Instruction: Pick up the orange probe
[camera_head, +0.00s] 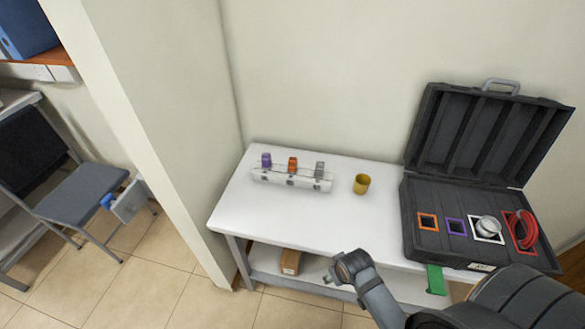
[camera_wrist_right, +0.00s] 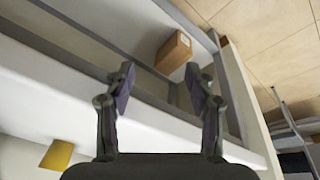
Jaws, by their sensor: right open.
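The orange probe (camera_head: 292,164) stands upright in the white rack (camera_head: 263,178) on the white table, between a purple probe (camera_head: 266,160) on its left and a grey probe (camera_head: 319,170) on its right. My right gripper (camera_head: 345,268) is near the table's front edge, to the right of and nearer than the rack. In the right wrist view its two fingers (camera_wrist_right: 160,76) are apart with nothing between them. The probes and rack do not show in that view. My left gripper is not in view.
An open black case (camera_head: 412,222) with coloured square frames sits at the table's right end. A cardboard box (camera_head: 290,262) lies on the lower shelf. The table front is clear.

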